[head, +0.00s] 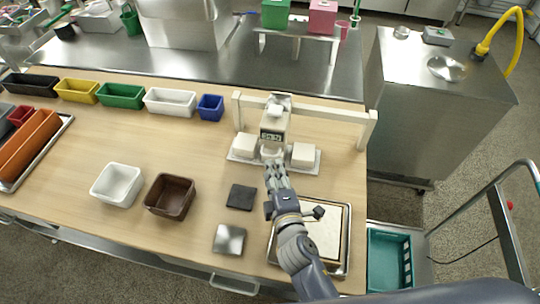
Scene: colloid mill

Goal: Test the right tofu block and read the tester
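The right tofu block (303,154) is a white block on the right end of a pale tray (262,161). A similar left tofu block (244,146) sits on the tray's left end. Between them stands the white tester (274,121), with a small dark display on its front; its digits are too small to read. My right gripper (272,161) is at the lower front of the tester, between the two blocks and apart from the right one. Its fingers overlap a pale part there, so I cannot tell whether they hold it. My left gripper is not in view.
A white beam frame (325,112) spans behind the tester. White (118,184) and brown (171,195) bins stand to the left, and a dark square plate (241,197) lies nearer. A framed board (335,228) lies under my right arm. Colored bins line the back edge.

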